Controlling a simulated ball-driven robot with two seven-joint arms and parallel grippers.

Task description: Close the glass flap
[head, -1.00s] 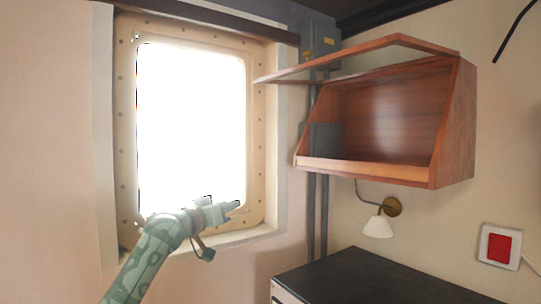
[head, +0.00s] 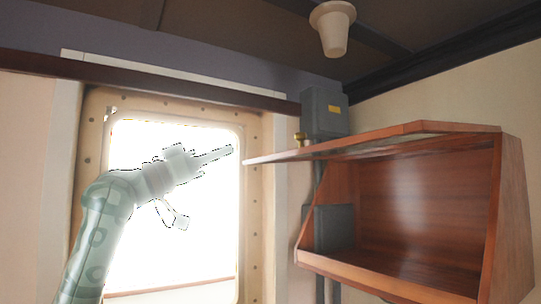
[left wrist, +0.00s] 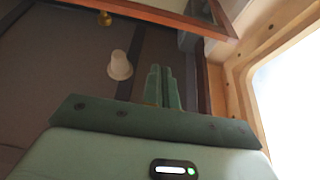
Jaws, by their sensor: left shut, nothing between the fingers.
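The glass flap (head: 345,146) has a reddish wooden frame and stands raised, about level, at the top of the open wooden wall cabinet (head: 522,215). In the left wrist view the flap's wooden edge (left wrist: 150,11) crosses the top of the picture. My left gripper (head: 230,151) is shut and empty, in front of the window. In the head view its tips are just left of the flap's left end, with a small gap in the picture. Its two fingers (left wrist: 164,88) also show together in the left wrist view. My right gripper is out of view.
The bright window (head: 175,215) is behind my left arm. A grey box with pipes (head: 325,112) is on the wall behind the flap. A pale cone-shaped ceiling lamp (head: 333,27) hangs above. The cabinet's inside looks empty.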

